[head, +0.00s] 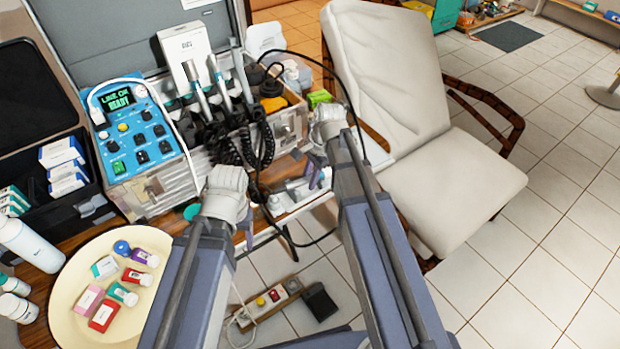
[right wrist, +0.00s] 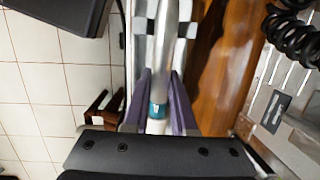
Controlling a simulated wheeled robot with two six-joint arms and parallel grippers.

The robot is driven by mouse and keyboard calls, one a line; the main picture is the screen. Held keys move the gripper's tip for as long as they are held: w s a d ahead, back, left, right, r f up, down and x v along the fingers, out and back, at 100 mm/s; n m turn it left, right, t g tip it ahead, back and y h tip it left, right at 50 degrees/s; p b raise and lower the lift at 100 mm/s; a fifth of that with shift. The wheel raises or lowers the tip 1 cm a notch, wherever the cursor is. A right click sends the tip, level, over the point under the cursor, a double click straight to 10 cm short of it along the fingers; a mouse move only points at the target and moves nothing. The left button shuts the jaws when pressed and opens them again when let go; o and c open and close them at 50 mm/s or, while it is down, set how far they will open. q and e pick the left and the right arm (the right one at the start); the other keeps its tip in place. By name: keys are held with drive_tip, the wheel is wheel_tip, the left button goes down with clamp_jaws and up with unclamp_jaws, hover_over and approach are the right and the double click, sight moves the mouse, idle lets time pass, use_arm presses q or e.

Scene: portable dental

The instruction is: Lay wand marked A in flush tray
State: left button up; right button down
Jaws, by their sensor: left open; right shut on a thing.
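My right gripper (head: 309,167) is over the table's front edge, right of the dental unit. In the right wrist view its purple fingers (right wrist: 158,105) are shut on a pale silver wand (right wrist: 157,111) with a teal band. No letter is readable on it. A pale, narrow tray (head: 283,206) is partly visible below the grippers in the head view; my arms hide much of it, and I cannot tell whether the wand touches it. My left gripper (head: 250,215) is open and empty near the table edge, left of the right one. Several other wands (head: 218,80) stand upright in the unit's holder.
Black coiled cords (head: 262,140) hang in front of the holder. A cream round tray (head: 70,290) with small bottles and boxes is at left. A cream chair (head: 420,130) stands at right. A power strip (head: 270,298) lies on the floor.

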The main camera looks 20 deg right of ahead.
drive_tip(key=c, duration=0.7)
unclamp_jaws()
drive_tip(key=shift+o, duration=0.2)
drive_tip(key=p+v, duration=0.8)
drive_tip(key=shift+r, duration=0.1)
idle(0.6)
